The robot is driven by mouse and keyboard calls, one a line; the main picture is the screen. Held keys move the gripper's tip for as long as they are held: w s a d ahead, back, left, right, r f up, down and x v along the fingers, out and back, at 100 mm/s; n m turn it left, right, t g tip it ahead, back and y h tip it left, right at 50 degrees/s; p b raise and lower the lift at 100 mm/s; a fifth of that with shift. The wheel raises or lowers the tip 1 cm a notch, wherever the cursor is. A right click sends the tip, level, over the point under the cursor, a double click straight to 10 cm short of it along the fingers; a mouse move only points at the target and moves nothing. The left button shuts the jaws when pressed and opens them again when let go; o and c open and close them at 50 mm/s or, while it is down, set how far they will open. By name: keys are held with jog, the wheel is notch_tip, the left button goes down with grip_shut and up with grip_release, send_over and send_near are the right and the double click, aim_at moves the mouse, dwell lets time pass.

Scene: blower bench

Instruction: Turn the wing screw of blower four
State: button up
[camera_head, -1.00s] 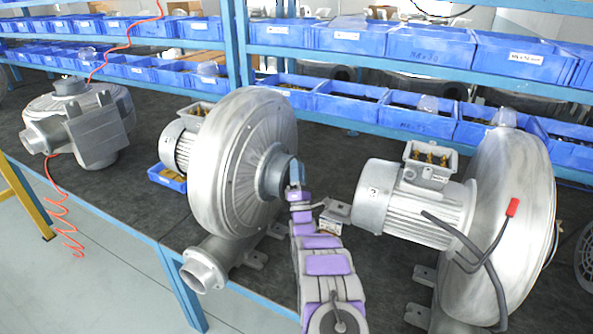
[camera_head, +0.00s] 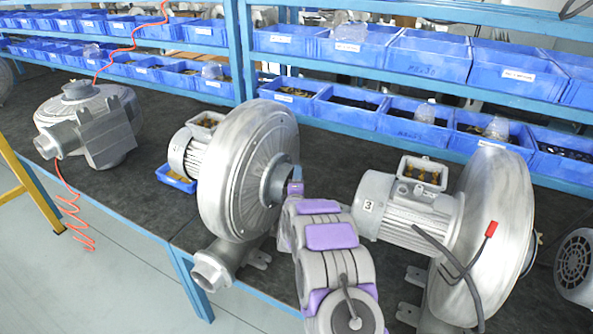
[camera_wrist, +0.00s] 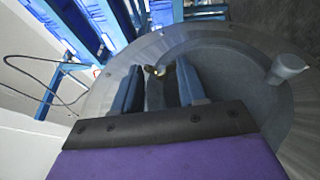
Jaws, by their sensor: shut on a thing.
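The middle blower (camera_head: 245,150), a grey round housing with a motor behind it, stands on the bench in the head view.
Another blower (camera_head: 490,220), its motor marked 3, stands close to the right of my arm with a dark cable and red tip. A third blower (camera_head: 90,130) is at the left. Blue bins (camera_head: 425,60) line the shelves behind. A red coiled hose (camera_head: 70,205) hangs at left.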

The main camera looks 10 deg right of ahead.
jog(key=m+g+p, duration=0.1)
jog(key=g+p, duration=0.1)
jog(key=p, duration=0.2)
jog(key=r+g+y+p, duration=0.1)
jog(key=g+p, duration=0.1)
jog(key=p, duration=0.2)
jog(key=d+m+g+y+p, duration=0.1)
jog(key=g+p, duration=0.1)
jog(key=p, duration=0.2)
jog(key=shift+w+r+m+p, duration=0.15)
jog(key=shift+r+m+p, duration=0.15)
jog(key=shift+r, duration=0.05)
jog(key=g+p, duration=0.2)
jog(key=p, duration=0.4)
jog(key=shift+w+y, duration=0.1)
jog(key=shift+y, duration=0.3)
jog(key=shift+m+g+p, duration=0.3)
jog(key=shift+c, duration=0.2)
jog(key=shift+a+f+y+p, duration=0.15)
jog(key=shift+y+p, duration=0.15)
jog(key=shift+p, duration=0.45)
jog(key=o, duration=1.1)
jog(key=shift+w, duration=0.1)
